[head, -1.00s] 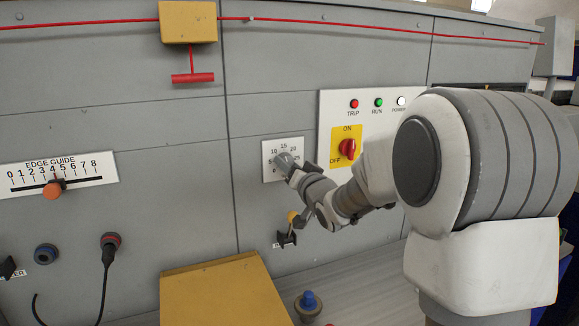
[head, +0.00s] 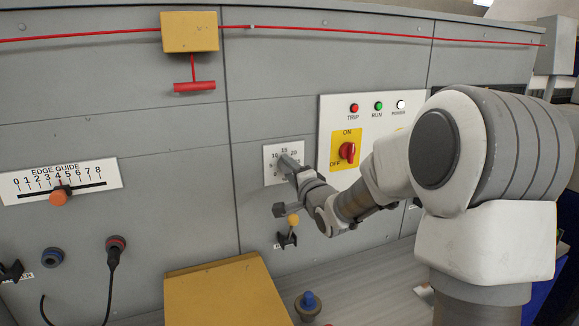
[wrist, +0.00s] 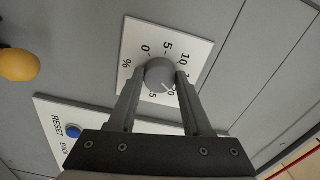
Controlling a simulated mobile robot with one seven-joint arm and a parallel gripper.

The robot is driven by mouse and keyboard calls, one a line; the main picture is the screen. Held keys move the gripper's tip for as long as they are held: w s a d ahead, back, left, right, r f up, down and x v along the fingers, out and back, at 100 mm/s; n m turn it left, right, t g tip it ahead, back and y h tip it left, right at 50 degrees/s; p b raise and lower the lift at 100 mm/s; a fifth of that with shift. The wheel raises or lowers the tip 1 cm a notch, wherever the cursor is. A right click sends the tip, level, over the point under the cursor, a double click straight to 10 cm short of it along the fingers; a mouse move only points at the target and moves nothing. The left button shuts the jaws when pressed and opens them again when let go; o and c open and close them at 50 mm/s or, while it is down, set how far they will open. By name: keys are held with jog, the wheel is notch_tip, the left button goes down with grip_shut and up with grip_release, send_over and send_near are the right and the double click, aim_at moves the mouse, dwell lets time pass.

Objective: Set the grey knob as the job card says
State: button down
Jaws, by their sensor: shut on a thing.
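The grey knob (wrist: 160,72) sits on a white square scale plate (wrist: 140,38) marked from 0 upward in steps of 5, with a % sign. My gripper (wrist: 158,80) is shut on the knob, one finger on each side. A pale pointer line on the knob faces the lower right in the wrist view, toward the upper numbers near 20; the fingers partly cover that side, so the exact reading is unclear. In the head view the plate (head: 271,178) shows at the panel's middle, with my gripper (head: 290,165) hiding much of the knob. No job card is readable.
A red ON/OFF switch (head: 347,151) and indicator lamps are right of the knob. A yellow-balled lever (head: 293,221) is below it. The edge guide slider (head: 58,197) is far left. A yellow box (head: 226,294) stands below; a blue RESET button (wrist: 73,131) is near my gripper.

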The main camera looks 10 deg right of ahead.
jog(key=shift+m+p, duration=0.3)
jog(key=shift+m, duration=0.5)
jog(key=shift+c, duration=1.7)
grip_release()
jog(key=shift+s, duration=0.1)
jog(key=s+d, duration=0.3)
jog(key=s, duration=1.4)
jog(key=shift+d+b, duration=0.2)
jog(key=shift+b, duration=0.1)
jog(key=shift+w+d, duration=0.1)
